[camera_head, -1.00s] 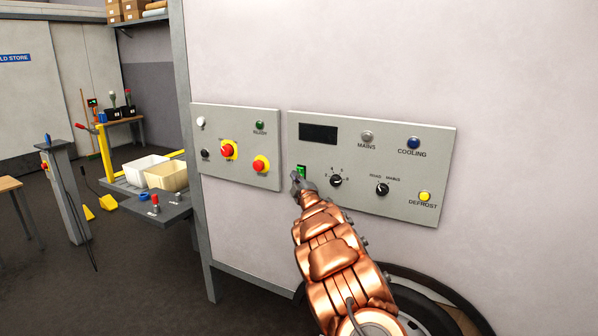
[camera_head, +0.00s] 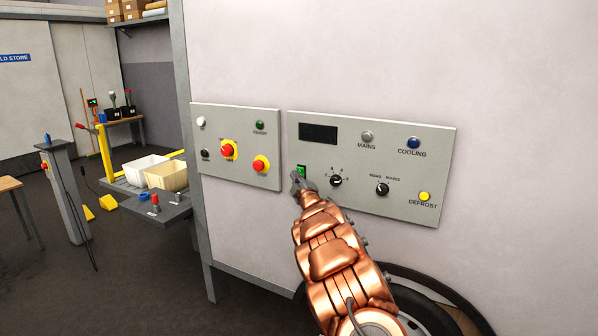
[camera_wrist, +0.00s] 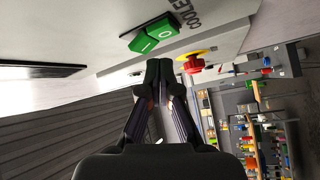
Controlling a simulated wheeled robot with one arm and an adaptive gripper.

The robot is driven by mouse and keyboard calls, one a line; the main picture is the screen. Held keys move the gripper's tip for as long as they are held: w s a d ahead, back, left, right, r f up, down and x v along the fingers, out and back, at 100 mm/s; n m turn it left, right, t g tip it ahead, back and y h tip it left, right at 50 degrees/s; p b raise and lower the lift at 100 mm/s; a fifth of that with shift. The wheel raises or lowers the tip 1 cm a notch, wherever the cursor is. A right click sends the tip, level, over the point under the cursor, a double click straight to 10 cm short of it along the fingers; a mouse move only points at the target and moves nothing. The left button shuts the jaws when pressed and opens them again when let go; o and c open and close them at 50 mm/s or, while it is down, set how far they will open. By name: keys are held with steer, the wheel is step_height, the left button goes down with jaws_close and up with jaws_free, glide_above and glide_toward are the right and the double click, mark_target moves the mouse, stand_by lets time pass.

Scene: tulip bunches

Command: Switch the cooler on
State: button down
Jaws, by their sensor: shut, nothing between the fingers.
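The grey control panel (camera_head: 400,144) on the pale wall has a dark display (camera_head: 318,133) and a green switch (camera_head: 301,170) below it. In the wrist view the green switch (camera_wrist: 154,34) has two halves, marked I and O, beside the lettering COOLER (camera_wrist: 186,14). My gripper (camera_head: 296,179) is shut and empty, with its fingertips just below and left of the switch in the head view. In the wrist view my gripper (camera_wrist: 159,66) points at the switch, close to the I half. I cannot tell whether the tips touch it.
The mains lamp (camera_head: 367,137) looks grey, the cooling lamp (camera_head: 413,143) blue and the defrost button (camera_head: 425,196) yellow. Two knobs sit right of the switch. A second panel (camera_head: 240,178) on the left carries red buttons on yellow. A shelf with pale bins (camera_head: 165,176) stands farther left.

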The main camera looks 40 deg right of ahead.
steer(key=shift+w+d+r, duration=0.1)
steer(key=shift+d, duration=0.1)
steer(key=shift+d+r, duration=0.1)
steer(key=shift+d, duration=0.05)
steer(key=shift+w+d+r, duration=0.1)
steer(key=shift+w+d, duration=0.05)
steer(key=shift+d, duration=0.25)
stand_by(0.8)
steer(key=shift+a+b, duration=0.1)
steer(key=shift+b, duration=0.3)
steer(key=shift+s+a+f+b, duration=0.2)
steer(key=shift+a+f+b, duration=0.1)
steer(key=shift+a+b, duration=0.4)
